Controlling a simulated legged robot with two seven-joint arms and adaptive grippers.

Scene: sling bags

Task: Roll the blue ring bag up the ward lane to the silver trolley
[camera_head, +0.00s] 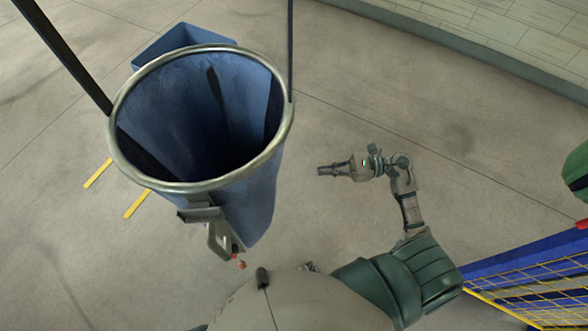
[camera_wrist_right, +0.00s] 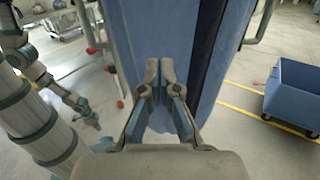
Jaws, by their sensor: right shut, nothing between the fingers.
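The blue ring bag (camera_head: 240,190) hangs open from a round metal ring, left of centre in the head view, with a dark hollow inside. Its blue side (camera_wrist_right: 160,40) fills the middle of the right wrist view. My right gripper (camera_head: 322,170) is shut and empty, to the right of the bag in the head view. In the right wrist view its fingers (camera_wrist_right: 159,90) stand upright in front of the bag; contact is unclear. A small jointed limb, likely my left arm, ends at a gripper (camera_wrist_right: 92,118), too small to read.
A blue bin (camera_head: 178,40) stands behind the bag; a blue wheeled bin (camera_wrist_right: 292,95) shows in the right wrist view. Yellow floor strips (camera_head: 137,204) lie left of the bag. A blue and yellow mesh frame (camera_head: 530,275) is at lower right.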

